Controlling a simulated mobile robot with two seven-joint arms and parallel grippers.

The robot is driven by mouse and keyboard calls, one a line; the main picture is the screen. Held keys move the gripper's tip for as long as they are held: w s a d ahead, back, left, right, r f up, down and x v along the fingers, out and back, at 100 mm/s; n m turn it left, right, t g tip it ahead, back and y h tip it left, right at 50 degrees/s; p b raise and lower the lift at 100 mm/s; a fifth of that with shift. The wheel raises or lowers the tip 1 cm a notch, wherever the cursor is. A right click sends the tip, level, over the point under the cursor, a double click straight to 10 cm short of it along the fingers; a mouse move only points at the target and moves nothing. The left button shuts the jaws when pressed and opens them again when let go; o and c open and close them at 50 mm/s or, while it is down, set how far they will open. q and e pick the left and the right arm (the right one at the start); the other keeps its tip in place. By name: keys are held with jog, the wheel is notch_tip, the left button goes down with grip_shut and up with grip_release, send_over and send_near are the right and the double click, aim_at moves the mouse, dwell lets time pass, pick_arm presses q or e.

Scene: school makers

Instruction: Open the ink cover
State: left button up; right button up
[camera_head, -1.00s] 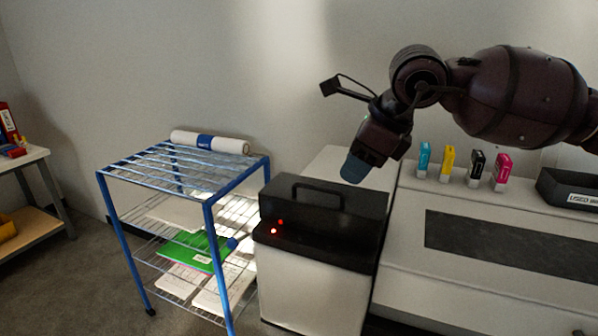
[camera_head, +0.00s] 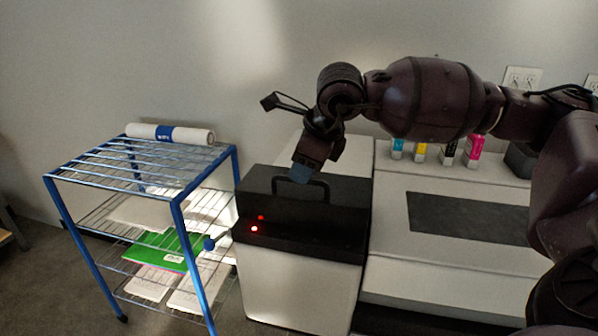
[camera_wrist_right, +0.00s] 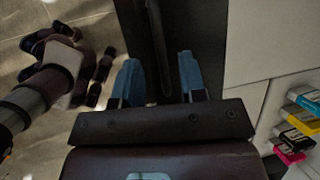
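The ink cover (camera_head: 345,220) is the black lid with a raised handle (camera_head: 325,187) on top of the white ink unit (camera_head: 300,290). It looks closed, and two red lights glow on its front. My right gripper (camera_head: 301,172) is over the cover at the handle, fingertips down. In the right wrist view my right gripper (camera_wrist_right: 160,80) has its two blue fingertips spread apart, with the dark handle bar (camera_wrist_right: 158,45) running between them. Neither fingertip clearly touches the bar. My left gripper does not show in the head view.
A blue wire rack (camera_head: 178,200) with a paper roll (camera_head: 170,134) stands left of the unit. The white printer (camera_head: 400,265) is on the right. Several ink cartridges (camera_head: 473,149) stand behind it, beside a black bin (camera_head: 520,158). A wall is behind.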

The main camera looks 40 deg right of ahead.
aim_at(305, 190)
jog(key=shift+x, duration=1.25)
grip_shut()
